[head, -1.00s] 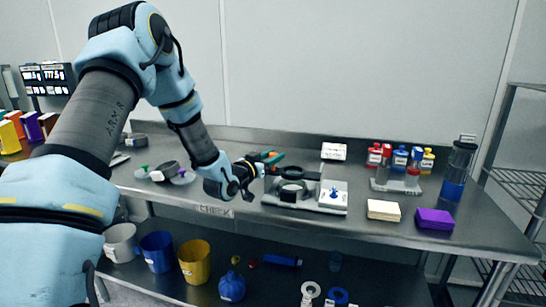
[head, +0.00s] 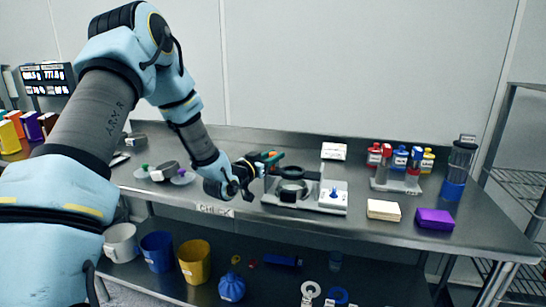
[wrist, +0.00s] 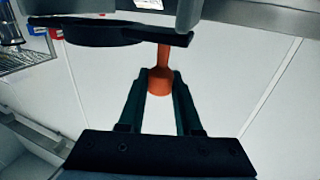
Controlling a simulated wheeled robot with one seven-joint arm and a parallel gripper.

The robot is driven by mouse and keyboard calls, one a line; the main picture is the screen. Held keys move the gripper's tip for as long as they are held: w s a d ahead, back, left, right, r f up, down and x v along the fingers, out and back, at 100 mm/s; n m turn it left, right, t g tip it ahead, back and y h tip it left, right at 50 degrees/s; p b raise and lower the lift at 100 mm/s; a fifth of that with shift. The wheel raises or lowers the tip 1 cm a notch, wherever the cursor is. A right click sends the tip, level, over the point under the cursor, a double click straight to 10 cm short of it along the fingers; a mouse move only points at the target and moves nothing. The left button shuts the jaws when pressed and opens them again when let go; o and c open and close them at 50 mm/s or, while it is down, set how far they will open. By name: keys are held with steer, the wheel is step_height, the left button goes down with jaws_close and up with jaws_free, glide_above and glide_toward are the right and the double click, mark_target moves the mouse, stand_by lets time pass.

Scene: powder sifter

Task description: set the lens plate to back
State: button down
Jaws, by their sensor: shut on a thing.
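The instrument (head: 325,203), a light base with a dark ring (head: 291,188), stands on the steel table. My gripper (head: 268,158) is at its upper left, level with the dark plate above the ring. In the wrist view my gripper (wrist: 160,82) is shut on an orange handle (wrist: 164,62). The handle joins a dark flat plate (wrist: 95,34), which appears to be the lens plate. Part of the plate is hidden behind grey parts of the instrument. In the head view my gripper covers most of the handle.
A cream block (head: 383,210) and a purple box (head: 434,218) lie right of the instrument. A rack of coloured bottles (head: 397,183) and a tall clear cylinder (head: 460,165) stand farther right. Small dishes (head: 172,174) are on the left. The table front between is clear.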

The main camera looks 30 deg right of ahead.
stand_by(0.4)
steer(key=shift+w+d+f+b, duration=0.1)
steer(key=shift+w+d+b, duration=0.1)
steer(key=shift+w+b, duration=0.1)
steer(key=w+d+b, duration=0.3)
steer(key=w+d, duration=0.1)
steer(key=shift+w+d, duration=0.25)
steer(key=shift+w, duration=0.1)
steer(key=c, duration=0.6)
jaws_free()
steer(key=shift+b, duration=0.3)
steer(key=b+v, duration=0.3)
steer(key=v, duration=0.8)
